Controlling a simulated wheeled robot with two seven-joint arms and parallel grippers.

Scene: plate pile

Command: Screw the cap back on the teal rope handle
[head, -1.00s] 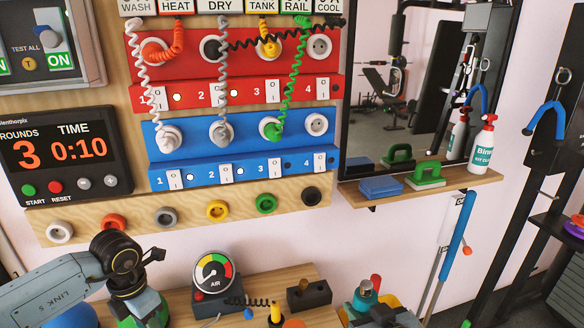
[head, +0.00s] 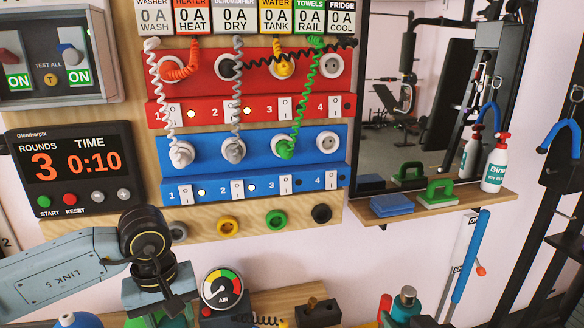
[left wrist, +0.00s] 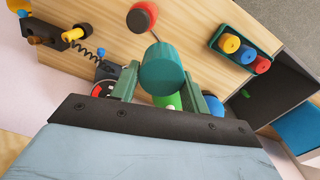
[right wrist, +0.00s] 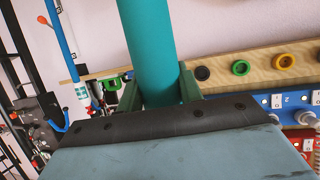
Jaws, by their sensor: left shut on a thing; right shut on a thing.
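In the right wrist view my right gripper (right wrist: 160,90) is shut on the teal handle (right wrist: 150,45), a long smooth cylinder running up out of the picture. In the head view a teal end with a narrower tip (head: 405,300) stands at the bottom edge; my right gripper's jaws are mostly out of frame there. In the left wrist view my left gripper (left wrist: 160,88) is shut on a short dark teal cylinder (left wrist: 164,68), which looks like the cap. In the head view the left gripper (head: 162,302) hangs at the lower left, well apart from the handle; its fingertips are cut off.
A wooden bench (left wrist: 185,30) lies below, with a green tray (left wrist: 222,32) of coloured cylinders and a round air gauge (head: 222,287). Behind are the socket panel (head: 250,150), a timer (head: 70,165) and a shelf (head: 430,205) with a spray bottle.

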